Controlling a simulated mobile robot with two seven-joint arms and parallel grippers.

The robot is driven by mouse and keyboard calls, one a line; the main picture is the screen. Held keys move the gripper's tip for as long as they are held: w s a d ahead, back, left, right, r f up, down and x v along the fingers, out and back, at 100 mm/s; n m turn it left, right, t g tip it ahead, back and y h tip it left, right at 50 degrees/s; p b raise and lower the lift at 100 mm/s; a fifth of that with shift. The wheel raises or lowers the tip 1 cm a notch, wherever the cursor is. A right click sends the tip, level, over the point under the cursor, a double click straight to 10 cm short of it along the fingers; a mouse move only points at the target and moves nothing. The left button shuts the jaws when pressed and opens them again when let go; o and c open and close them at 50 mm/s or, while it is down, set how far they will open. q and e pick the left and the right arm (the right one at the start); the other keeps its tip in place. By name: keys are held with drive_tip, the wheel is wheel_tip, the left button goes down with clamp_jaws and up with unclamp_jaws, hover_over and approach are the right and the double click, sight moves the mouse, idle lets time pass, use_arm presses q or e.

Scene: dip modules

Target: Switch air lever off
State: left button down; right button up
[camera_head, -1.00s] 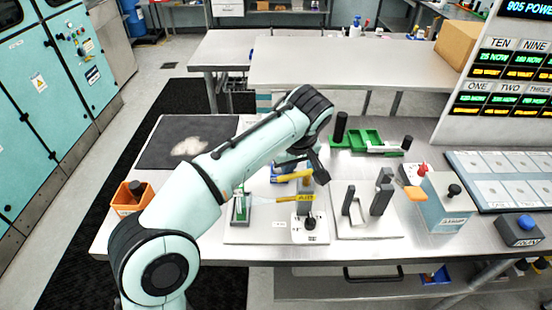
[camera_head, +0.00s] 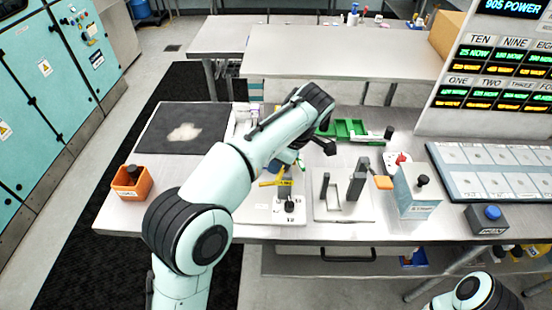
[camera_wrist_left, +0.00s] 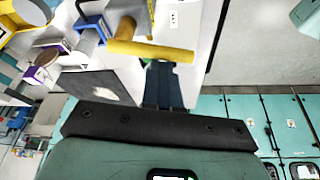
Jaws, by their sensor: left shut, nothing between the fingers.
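The yellow air lever (camera_head: 275,183) shows beside the white plate with a black knob (camera_head: 289,204), just below my left forearm. Part of it is hidden by my arm. In the left wrist view a yellow bar (camera_wrist_left: 150,50) lies across the top, just beyond the fingers. My left gripper (camera_wrist_left: 164,82) is shut and empty, with its dark fingers just short of this bar; I cannot tell if they touch. In the head view its fingertips are hidden behind the arm. My right gripper is out of view; only part of my right arm shows at bottom right.
A metal stand with grey uprights (camera_head: 355,187) is right of the plate. Farther right are a pale blue box (camera_head: 415,192) and a blue button box (camera_head: 492,218). A green tray (camera_head: 345,129) lies behind. An orange bin (camera_head: 132,183) stands at left by a dark mat (camera_head: 160,138).

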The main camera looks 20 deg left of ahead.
use_arm(q)
drive_tip(key=shift+d+n+p, duration=0.3)
drive_tip(key=shift+d+n, duration=0.1)
drive_tip(key=shift+n, duration=0.1)
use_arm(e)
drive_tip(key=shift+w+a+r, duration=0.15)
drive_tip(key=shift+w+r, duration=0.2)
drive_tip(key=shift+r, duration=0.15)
use_arm(q)
drive_tip(key=shift+s+d, duration=0.1)
drive_tip(key=shift+d, duration=0.2)
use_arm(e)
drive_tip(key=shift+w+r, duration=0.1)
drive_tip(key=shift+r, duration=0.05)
